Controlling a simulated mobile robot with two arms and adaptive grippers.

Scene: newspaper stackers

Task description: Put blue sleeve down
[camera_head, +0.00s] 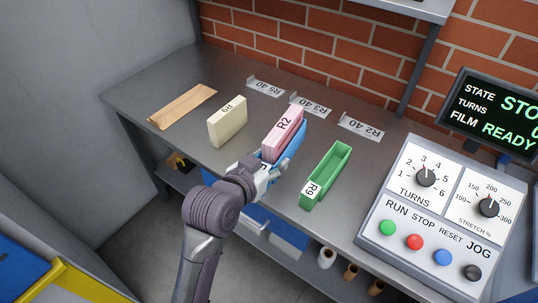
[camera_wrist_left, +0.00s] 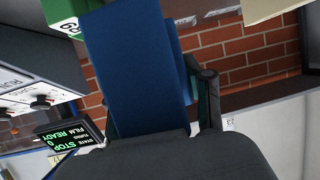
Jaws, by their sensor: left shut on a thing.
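The blue sleeve (camera_head: 296,141) is at the middle of the grey bench, with a pink bundle (camera_head: 284,124) labelled R2 showing in its top. My left gripper (camera_head: 272,171) is shut on the sleeve's near end. In the left wrist view the blue sleeve (camera_wrist_left: 135,70) fills the middle, between dark fingers. The gripper hides the sleeve's near end and part of its label. I cannot tell whether its underside touches the bench. My right gripper is not in view.
A cream block (camera_head: 227,122) stands left of the sleeve, and an empty-looking green sleeve (camera_head: 327,176) stands close on its right. A brown flat piece (camera_head: 182,106) lies at the far left. Label plates (camera_head: 311,106) line the back. A control panel (camera_head: 440,215) stands at right.

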